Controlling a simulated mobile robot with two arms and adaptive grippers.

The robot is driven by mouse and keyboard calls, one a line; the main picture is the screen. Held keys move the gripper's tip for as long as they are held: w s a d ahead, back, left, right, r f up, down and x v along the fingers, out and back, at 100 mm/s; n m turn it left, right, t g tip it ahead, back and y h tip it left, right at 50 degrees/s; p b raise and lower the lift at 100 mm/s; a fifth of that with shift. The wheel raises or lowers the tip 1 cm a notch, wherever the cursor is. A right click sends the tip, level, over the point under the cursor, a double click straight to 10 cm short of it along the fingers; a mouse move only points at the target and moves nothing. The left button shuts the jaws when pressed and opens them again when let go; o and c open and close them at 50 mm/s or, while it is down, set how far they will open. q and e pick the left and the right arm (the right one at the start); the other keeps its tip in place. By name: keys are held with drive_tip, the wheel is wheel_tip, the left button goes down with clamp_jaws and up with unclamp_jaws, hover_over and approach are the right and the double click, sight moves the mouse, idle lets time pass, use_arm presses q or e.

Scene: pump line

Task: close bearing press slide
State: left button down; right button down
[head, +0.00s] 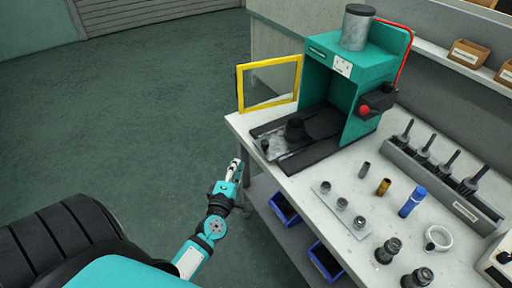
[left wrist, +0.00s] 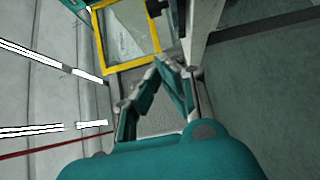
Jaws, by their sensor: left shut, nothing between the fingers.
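The bearing press (head: 345,75) is a teal housing with a grey cylinder on top, standing on the bench in the head view. Its slide (head: 287,148), a grey and black plate carrying a dark round block (head: 295,129), sticks out of the press opening toward the bench's left edge. A yellow-framed guard (head: 270,102) stands open at the left of the press; it also shows in the left wrist view (left wrist: 108,45). My left gripper (head: 236,164) is shut and empty, off the bench's left edge, below and left of the slide and apart from it. My right gripper is out of view.
A red knob (head: 365,110) is on the press's right side. Small metal parts, a blue cylinder (head: 412,202) and a tool rack (head: 440,180) occupy the bench. Blue bins (head: 284,208) sit below the bench top. The floor left of the bench is clear.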

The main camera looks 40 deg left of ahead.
use_arm(q)
drive_tip(key=w, duration=0.9)
drive_tip(key=shift+w+a+p, duration=0.15)
drive_tip(key=shift+w+p, duration=0.15)
drive_tip(key=shift+p, duration=0.1)
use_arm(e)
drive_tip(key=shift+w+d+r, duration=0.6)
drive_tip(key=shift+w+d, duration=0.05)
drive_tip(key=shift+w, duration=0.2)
use_arm(q)
drive_tip(key=shift+f, duration=0.1)
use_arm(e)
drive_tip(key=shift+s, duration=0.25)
